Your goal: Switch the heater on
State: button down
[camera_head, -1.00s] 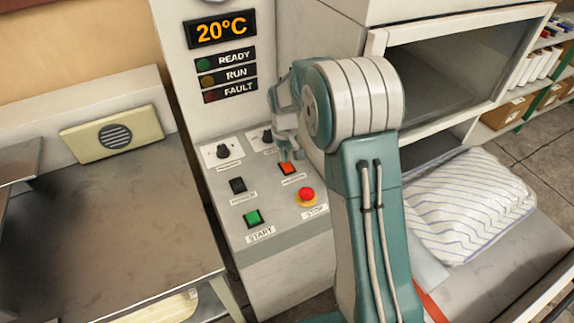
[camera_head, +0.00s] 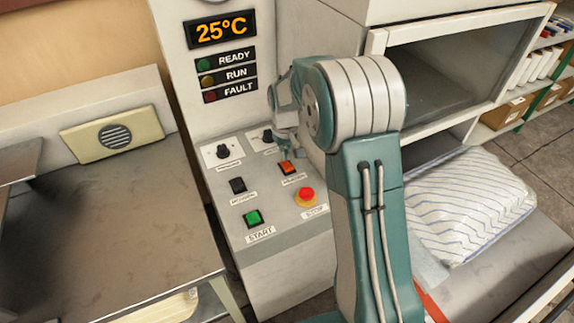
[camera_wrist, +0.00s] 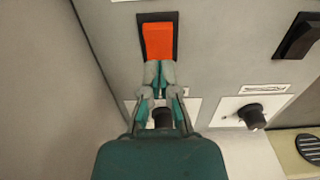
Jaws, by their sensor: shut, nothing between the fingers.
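The heater switch is an orange-red rocker (camera_head: 287,168) in a black frame on the sloped control panel (camera_head: 290,236). It looks lit in the head view, and the display (camera_head: 222,29) above reads 25°C. In the wrist view the orange rocker (camera_wrist: 158,41) lies straight ahead of my fingertips. My gripper (camera_wrist: 160,66) is shut and empty, its tips at the lower edge of the rocker; I cannot tell whether they touch it. In the head view my gripper (camera_head: 286,146) is just above the switch, partly hidden by my arm.
A black rocker (camera_head: 238,185), a green START button (camera_head: 253,217) and a red STOP button (camera_head: 306,195) sit close by. Two black knobs (camera_head: 222,151) are behind. A striped pillow (camera_head: 470,205) lies at right.

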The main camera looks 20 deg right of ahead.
aim_at(285, 164)
jog(key=shift+r, duration=2.75)
jog(key=s+r+m+t, duration=0.1)
jog(key=s+r+t, duration=0.2)
jog(key=s+r, duration=1.05)
jog(key=s+m+t, duration=0.1)
jog(key=s+t, duration=0.1)
jog(key=s, duration=1.4)
jog(key=shift+s+r+t, duration=0.3)
jog(key=shift+s+r, duration=0.05)
jog(key=shift+r, duration=0.05)
